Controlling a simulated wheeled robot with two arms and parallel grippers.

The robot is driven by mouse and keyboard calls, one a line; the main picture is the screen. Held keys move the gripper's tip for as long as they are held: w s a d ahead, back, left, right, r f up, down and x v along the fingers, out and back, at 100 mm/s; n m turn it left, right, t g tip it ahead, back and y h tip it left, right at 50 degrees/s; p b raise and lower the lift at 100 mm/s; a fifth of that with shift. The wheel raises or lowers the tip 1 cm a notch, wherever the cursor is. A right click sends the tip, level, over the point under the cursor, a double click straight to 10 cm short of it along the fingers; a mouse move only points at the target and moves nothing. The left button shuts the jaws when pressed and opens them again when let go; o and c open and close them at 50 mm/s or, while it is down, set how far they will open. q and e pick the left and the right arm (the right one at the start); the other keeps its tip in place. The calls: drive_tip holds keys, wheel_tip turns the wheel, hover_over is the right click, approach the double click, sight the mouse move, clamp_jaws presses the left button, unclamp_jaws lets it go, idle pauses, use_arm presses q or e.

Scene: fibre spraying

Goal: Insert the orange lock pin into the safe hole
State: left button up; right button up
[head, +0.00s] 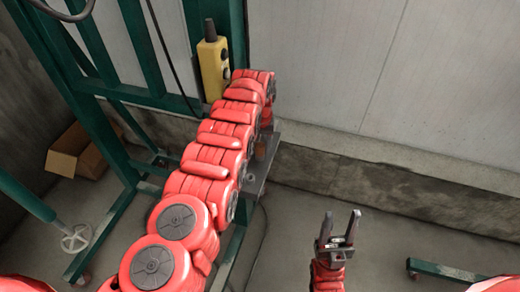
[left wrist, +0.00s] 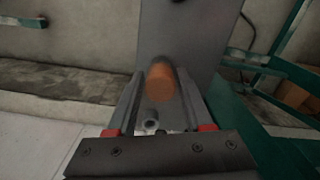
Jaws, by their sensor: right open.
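The orange lock pin (left wrist: 174,86) is a short round cylinder in the left wrist view, its round end facing the camera. My left gripper (left wrist: 168,88) has one finger along each side of it, and the pin fills the space between them. A grey plate (left wrist: 172,32) stands behind the pin. A small round fitting (left wrist: 152,123) shows between the finger bases; I cannot tell whether it is the safe hole. In the head view my red left arm mostly hides the left gripper and the plate (head: 256,178). My right gripper (head: 339,228) is open and empty, well to the right.
A green frame (head: 112,62) stands at the left, carrying a yellow pendant control (head: 213,68). A cardboard box (head: 76,155) lies on the floor behind it. A concrete ledge (head: 350,188) runs along the pale wall. Another green foot (head: 445,270) is at lower right.

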use_arm(q)
clamp_jaws()
drive_tip(key=shift+r, duration=0.1)
